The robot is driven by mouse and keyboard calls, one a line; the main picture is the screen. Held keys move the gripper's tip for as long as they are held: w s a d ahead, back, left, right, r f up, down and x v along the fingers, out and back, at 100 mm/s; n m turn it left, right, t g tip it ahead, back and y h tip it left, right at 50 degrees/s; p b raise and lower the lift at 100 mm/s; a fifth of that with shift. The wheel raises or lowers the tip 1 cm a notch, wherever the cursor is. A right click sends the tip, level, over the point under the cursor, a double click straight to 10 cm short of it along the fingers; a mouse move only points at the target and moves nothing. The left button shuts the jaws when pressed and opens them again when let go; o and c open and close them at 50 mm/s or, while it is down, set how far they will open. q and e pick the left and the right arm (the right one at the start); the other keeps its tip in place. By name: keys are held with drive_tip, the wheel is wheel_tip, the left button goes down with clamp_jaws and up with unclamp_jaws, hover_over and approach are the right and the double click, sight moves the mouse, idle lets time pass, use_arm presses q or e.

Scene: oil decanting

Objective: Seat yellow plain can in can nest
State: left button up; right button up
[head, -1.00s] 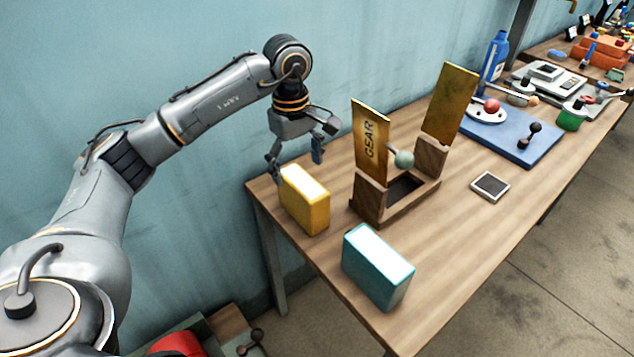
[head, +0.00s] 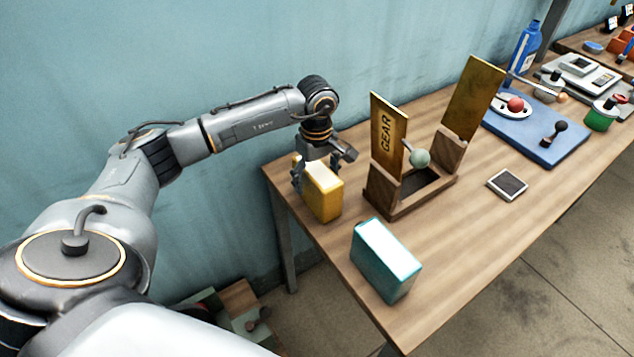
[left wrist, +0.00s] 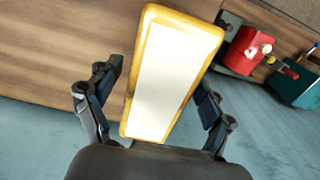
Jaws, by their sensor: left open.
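The yellow plain can (head: 328,206), a box shape with a white top, stands upright on the wooden table near its left end. My left gripper (head: 318,170) is over it, pointing down, with its fingers open. In the left wrist view the can (left wrist: 168,72) lies between the two spread fingers, with a visible gap on the left side; contact on the right is unclear. A wooden holder (head: 408,204) with a dark recess and upright boards, one reading "GEAR", stands right of the can; it appears to be the can nest. My right gripper is out of view.
A pale green ball (head: 420,158) shows at the holder's boards. A small dark-faced square (head: 507,185) and a blue mat (head: 550,148) lie to the right. The wall is close behind.

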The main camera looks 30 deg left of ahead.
use_arm(q)
wheel_tip(320, 180, down, 2)
drive_tip(key=shift+w+f, duration=0.1)
drive_tip(key=shift+f, duration=0.3)
drive_tip(key=shift+c, duration=1.1)
drive_tip(key=c, duration=1.4)
drive_tip(key=shift+r, duration=0.1)
clamp_jaws()
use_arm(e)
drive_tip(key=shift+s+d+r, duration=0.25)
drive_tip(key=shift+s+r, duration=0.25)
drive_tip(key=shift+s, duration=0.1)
use_arm(q)
drive_tip(key=shift+w+r, duration=0.1)
